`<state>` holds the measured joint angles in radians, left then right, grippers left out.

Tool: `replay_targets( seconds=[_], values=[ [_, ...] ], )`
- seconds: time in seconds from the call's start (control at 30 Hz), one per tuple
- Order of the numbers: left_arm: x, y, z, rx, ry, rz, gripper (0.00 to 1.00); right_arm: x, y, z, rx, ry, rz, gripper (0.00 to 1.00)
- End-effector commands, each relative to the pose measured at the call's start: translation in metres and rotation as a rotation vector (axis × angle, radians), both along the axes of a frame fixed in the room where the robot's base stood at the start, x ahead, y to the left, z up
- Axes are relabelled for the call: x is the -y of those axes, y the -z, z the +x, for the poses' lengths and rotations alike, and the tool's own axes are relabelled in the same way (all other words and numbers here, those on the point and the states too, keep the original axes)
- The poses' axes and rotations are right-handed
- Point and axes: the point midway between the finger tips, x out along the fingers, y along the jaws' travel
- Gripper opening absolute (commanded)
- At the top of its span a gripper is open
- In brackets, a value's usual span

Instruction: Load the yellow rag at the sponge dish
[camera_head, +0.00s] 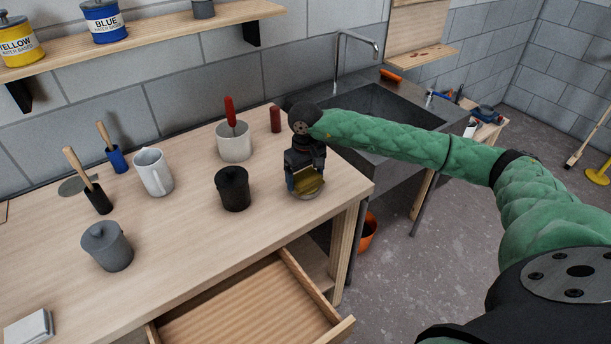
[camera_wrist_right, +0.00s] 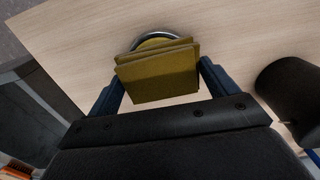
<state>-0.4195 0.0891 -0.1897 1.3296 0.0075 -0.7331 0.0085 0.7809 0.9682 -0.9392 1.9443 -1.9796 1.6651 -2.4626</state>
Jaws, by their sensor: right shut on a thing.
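The yellow rag (camera_head: 309,184) is folded in layers and sits between the fingers of my right gripper (camera_head: 305,186), near the right end of the wooden table. In the right wrist view the rag (camera_wrist_right: 160,72) fills the space between the two blue fingers. The sponge dish (camera_head: 305,195) shows as a pale round rim under the rag. In the right wrist view its rim (camera_wrist_right: 155,36) curves out past the rag's far edge. The rag covers most of the dish. I cannot tell whether the rag touches it. My left gripper is not in view.
A white pot with a red-handled tool (camera_head: 234,147) and a red cylinder (camera_head: 275,119) stand behind. An open drawer (camera_head: 250,310) juts out in front; the sink (camera_head: 375,112) is at the right.

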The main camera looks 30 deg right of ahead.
Motion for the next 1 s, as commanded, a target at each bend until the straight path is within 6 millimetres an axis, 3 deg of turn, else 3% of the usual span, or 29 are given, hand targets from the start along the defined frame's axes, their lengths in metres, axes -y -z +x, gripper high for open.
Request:
replay_targets(
  seconds=[0.37,1.0],
  values=[
    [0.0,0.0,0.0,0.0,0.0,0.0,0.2,0.0,0.001,-0.001,-0.003,0.0,0.0,0.67],
    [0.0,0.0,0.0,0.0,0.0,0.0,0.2,0.0,-0.04,0.0,-0.001,0.0,0.0,0.67]
  ],
)
